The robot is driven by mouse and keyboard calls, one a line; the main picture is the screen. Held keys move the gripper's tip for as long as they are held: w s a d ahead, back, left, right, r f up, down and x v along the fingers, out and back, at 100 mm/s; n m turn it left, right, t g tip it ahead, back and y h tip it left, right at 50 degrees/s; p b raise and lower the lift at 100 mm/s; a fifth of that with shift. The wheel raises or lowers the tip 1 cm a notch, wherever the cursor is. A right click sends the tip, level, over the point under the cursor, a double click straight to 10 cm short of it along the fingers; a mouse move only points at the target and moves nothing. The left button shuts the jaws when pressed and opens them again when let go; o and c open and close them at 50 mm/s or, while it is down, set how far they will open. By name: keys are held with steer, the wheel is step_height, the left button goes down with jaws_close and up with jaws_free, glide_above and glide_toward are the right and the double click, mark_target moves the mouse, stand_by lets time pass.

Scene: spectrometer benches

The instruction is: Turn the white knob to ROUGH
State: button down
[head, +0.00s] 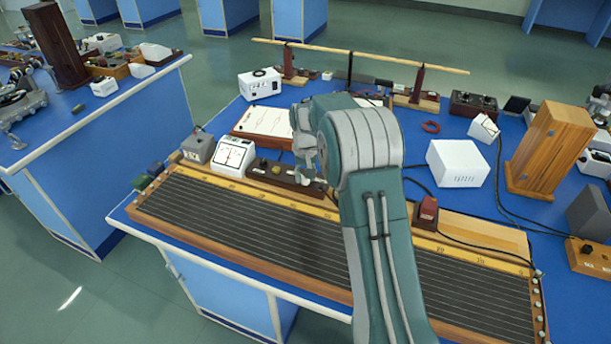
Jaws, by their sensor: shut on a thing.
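My gripper (306,172) is at the right part of a low dark brown control box (268,174), behind the long slatted board. It is small in view and partly hidden by my arm. It is shut on what appears to be the white knob, which the fingers cover. The ROUGH mark and the knob's pointing direction cannot be made out. Small dark and brass-coloured knobs show on the box left of my gripper.
A white meter (233,155) and a grey box (198,147) stand left of the control box. The slatted wooden board (215,205) runs along the front. A white box (457,163) and a wooden cabinet (550,148) stand at right. A long rod (360,56) crosses the back.

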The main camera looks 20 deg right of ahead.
steer(key=shift+f+n, duration=0.1)
steer(key=shift+n, duration=1.5)
steer(key=shift+c, duration=1.9)
jaws_free()
steer(key=shift+w, duration=0.1)
step_height(320, 180, up, 12)
steer(key=shift+a, duration=0.1)
